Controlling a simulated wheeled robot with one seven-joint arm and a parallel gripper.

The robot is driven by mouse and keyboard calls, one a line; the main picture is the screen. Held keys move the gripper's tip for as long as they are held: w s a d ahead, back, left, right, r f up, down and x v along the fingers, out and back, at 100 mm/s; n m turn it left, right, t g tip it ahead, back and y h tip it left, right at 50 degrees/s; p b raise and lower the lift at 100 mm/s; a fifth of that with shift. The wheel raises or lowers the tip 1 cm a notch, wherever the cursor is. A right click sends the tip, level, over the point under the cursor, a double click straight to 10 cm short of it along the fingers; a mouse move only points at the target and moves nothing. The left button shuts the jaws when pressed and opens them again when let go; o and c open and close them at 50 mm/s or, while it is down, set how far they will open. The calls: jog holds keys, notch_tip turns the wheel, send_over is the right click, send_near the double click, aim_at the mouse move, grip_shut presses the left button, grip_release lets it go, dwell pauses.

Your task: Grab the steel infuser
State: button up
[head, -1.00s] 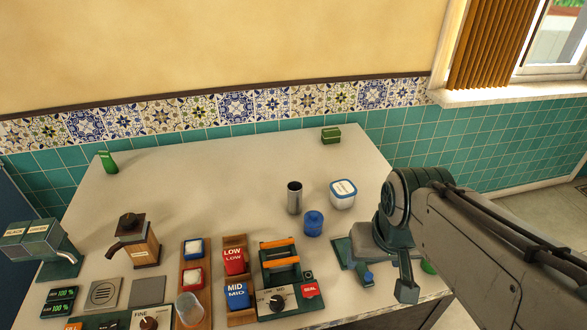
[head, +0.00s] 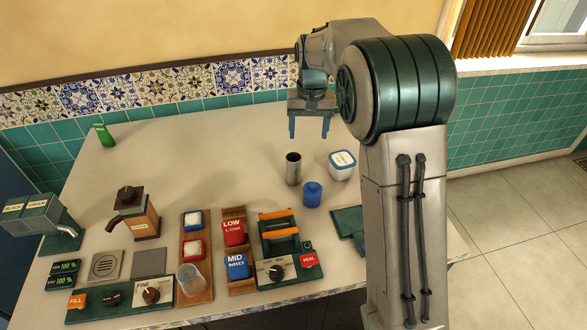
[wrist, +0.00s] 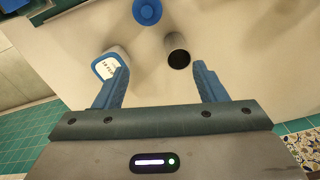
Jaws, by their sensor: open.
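The steel infuser appears to be the grey metal cylinder (head: 293,169) standing upright on the table, with a dark open top. It also shows in the wrist view (wrist: 178,52), beyond and between my fingertips. My gripper (head: 309,134) is open and empty, pointing down above the back of the table, behind the cylinder. In the wrist view my gripper (wrist: 160,75) has its two blue fingers wide apart, touching nothing.
A white tub with a blue rim (head: 342,165) stands right of the cylinder, and a blue lidded jar (head: 312,194) stands in front. Red and blue blocks and a control panel (head: 120,297) fill the table's front. A green item (head: 103,135) stands back left. The table's back middle is clear.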

send_over(294, 167)
jog(key=w, duration=0.1)
notch_tip(294, 167, down, 4)
jog(key=f, duration=0.5)
jog(key=f+p, duration=0.1)
jog(key=f, duration=0.2)
jog(key=shift+w+d+f, duration=0.2)
jog(key=shift+w+f, duration=0.1)
jog(key=shift+w+a+f+p, duration=0.15)
jog(key=shift+f+p, duration=0.25)
jog(key=shift+f, duration=0.95)
jog(key=shift+a+f+p, duration=0.1)
jog(key=shift+f+p, duration=0.3)
jog(key=shift+f, duration=0.95)
jog(key=c, duration=1.1)
